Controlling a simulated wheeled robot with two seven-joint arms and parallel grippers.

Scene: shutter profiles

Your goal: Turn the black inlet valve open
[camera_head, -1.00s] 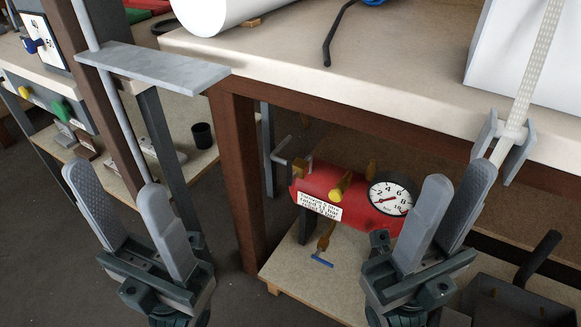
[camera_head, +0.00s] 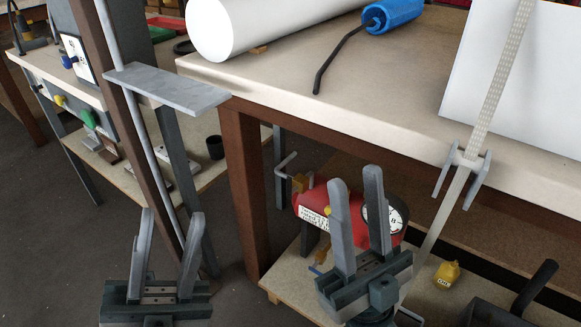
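I cannot make out a black inlet valve for certain. A red tank (camera_head: 312,207) lies on the low shelf under the bench, with a white label and a round white gauge (camera_head: 398,217). A bent grey pipe (camera_head: 286,162) and brass fittings are at its left end. A blue handle (camera_head: 315,270) shows below it. My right gripper (camera_head: 355,176) is open and empty; its fingers overlap the tank and partly hide the gauge and the tank's middle. My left gripper (camera_head: 172,214) is open and empty, low at the left and apart from the tank.
The bench top (camera_head: 300,95) overhangs the tank, with a brown leg (camera_head: 243,190) left of it. A yellow oil can (camera_head: 448,274) and a dark box with a black handle (camera_head: 537,285) are at lower right. A strap with a grey hook (camera_head: 464,170) hangs over the bench edge.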

